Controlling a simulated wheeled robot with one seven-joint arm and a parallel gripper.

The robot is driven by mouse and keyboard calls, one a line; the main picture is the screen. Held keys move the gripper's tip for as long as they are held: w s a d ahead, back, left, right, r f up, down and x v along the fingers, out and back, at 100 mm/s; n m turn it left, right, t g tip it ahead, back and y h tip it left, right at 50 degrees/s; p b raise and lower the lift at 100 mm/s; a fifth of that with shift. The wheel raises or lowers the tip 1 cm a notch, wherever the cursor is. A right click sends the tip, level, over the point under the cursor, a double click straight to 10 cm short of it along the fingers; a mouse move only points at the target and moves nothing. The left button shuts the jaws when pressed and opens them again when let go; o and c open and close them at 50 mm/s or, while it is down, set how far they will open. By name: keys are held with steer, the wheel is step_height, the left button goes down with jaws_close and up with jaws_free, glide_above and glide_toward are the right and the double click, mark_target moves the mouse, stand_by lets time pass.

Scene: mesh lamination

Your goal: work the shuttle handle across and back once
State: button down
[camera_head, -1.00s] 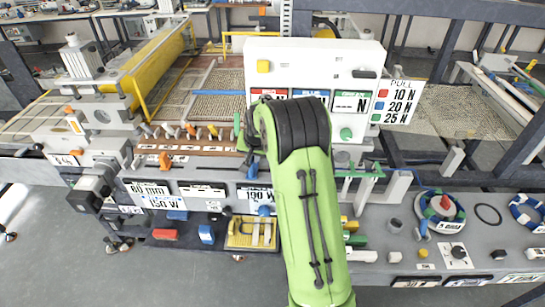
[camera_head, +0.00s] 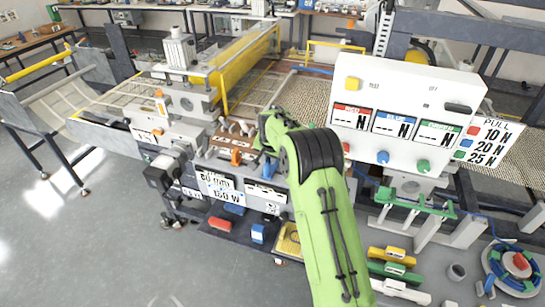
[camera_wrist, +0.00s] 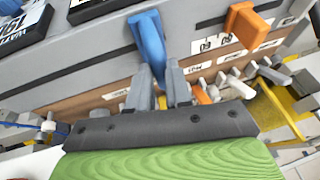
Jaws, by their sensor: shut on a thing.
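A blue handle (camera_wrist: 149,42), which looks like the shuttle handle, stands at the front rail of the machine in the wrist view. My gripper (camera_wrist: 162,88) has its two grey fingers on either side of the handle's lower part and is shut on it. In the head view the blue handle (camera_head: 268,168) shows just left of my green arm, above the middle label. My fingers are mostly hidden there by the arm. An orange handle (camera_wrist: 245,24) stands to the right of the blue one in the wrist view. It is to its left in the head view (camera_head: 236,157).
A row of small pegs (camera_head: 237,127) stands behind the handles. The white gauge panel (camera_head: 405,105) rises to the right of my arm. A green-topped bracket (camera_head: 415,203) and colored blocks (camera_head: 392,254) sit at the right. Open floor (camera_head: 110,240) lies front left.

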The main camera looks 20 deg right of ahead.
steer(key=shift+w+a+r, duration=0.1)
steer(key=shift+a, duration=0.15)
steer(key=c, duration=1.1)
jaws_free()
steer(key=shift+w+a, duration=0.1)
steer(key=shift+w, duration=0.05)
steer(key=shift+o, duration=0.2)
steer(key=shift+r, duration=0.15)
steer(key=b+v, duration=0.1)
steer(key=v, duration=1.4)
steer(key=shift+s, duration=0.3)
steer(key=shift+r, duration=0.1)
